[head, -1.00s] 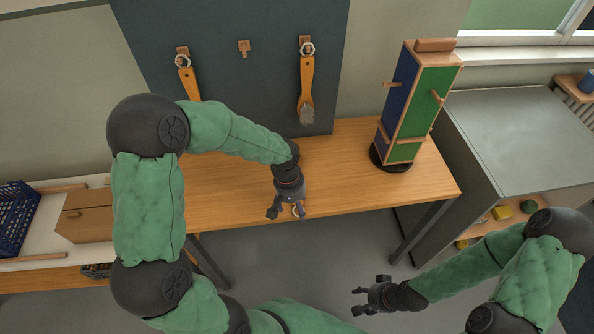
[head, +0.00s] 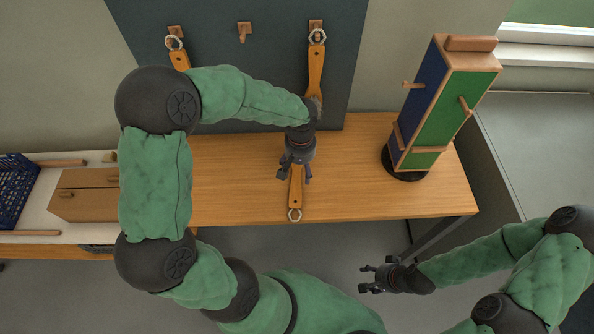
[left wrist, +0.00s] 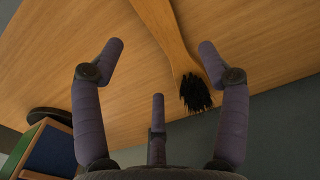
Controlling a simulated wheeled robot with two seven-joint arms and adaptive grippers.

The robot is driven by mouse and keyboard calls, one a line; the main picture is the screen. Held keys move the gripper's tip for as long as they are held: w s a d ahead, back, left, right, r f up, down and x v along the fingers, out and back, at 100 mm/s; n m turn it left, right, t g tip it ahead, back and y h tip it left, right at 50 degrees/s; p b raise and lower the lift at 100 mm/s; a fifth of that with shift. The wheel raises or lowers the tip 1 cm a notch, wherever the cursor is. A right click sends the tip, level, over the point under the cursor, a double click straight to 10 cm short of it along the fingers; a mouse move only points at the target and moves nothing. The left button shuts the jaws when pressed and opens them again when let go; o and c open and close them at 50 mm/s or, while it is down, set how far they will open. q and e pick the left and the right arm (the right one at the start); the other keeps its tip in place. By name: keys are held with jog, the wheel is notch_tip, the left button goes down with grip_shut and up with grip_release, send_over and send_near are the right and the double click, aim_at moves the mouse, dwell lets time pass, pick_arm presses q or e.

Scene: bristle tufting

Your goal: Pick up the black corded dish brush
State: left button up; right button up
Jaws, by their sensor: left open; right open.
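A brush with an orange-brown wooden handle (head: 296,191) and a pale loop at its near end lies on the wooden table (head: 400,200), close to its front edge. In the left wrist view its black bristles (left wrist: 195,93) show at the end of the handle (left wrist: 165,30). My left gripper (head: 294,174) is open and empty above the brush, hiding the bristle end in the head view. In the left wrist view the brush lies between the spread fingers (left wrist: 160,62), nearer the right one. The gap in height is unclear. My right gripper (head: 366,279) is open and empty, in front of the table.
Two brushes, left (head: 178,55) and right (head: 316,70), hang by rings on pegs on the dark board (head: 270,60); an empty peg (head: 244,31) is between them.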

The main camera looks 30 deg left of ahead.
aim_at(299, 179)
pick_arm(q)
jog(key=shift+a+f+b, duration=0.15)
jog(key=shift+f+b, duration=0.95)
jog(key=shift+f, duration=2)
jog(key=c, duration=1.3)
